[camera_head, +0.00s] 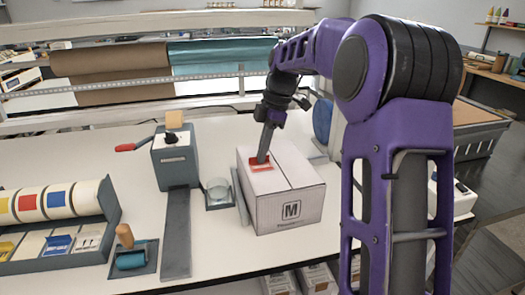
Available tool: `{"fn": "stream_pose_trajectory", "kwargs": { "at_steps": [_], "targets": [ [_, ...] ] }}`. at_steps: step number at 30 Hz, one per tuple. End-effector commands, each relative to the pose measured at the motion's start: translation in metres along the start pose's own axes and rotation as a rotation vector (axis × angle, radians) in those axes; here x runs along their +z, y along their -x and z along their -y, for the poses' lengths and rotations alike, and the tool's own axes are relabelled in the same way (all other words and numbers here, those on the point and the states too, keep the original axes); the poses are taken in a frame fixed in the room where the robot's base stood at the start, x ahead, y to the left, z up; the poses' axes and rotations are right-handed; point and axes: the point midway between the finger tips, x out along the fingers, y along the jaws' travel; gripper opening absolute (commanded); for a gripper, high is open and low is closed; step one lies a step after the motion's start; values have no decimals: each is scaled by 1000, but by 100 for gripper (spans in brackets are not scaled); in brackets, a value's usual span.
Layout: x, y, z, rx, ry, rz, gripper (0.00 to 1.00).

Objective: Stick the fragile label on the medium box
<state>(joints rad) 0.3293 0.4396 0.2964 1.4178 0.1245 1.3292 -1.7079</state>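The medium box (289,211) is a closed white carton with a black "M" on its front face, standing on the white table right of the middle. A red label (254,168) lies on the left part of its top, at the tip of my gripper (262,158). The gripper points down at the label from above and touches it or is just above it. The gripper's fingers look like one dark narrow shape, so their opening cannot be seen. The gripper hides part of the label, and its print is too small to read.
A grey dispenser with a red handle (126,147) and a long grey strip (177,235) stand left of the box. A rack of coloured rolls (58,200) and a blue roller (131,259) are at the left. Brown and teal paper rolls hang behind.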

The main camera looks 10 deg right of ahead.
Motion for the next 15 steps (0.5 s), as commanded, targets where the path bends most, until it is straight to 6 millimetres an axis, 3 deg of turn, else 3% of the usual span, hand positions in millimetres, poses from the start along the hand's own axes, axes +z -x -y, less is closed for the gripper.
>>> {"fn": "stream_pose_trajectory", "kwargs": {
  "at_steps": [6,12,15],
  "targets": [
    [0,0,0,-1,0,0,0],
    [0,0,0,-1,0,0,35],
    [0,0,0,-1,0,0,36]
  ]
}}
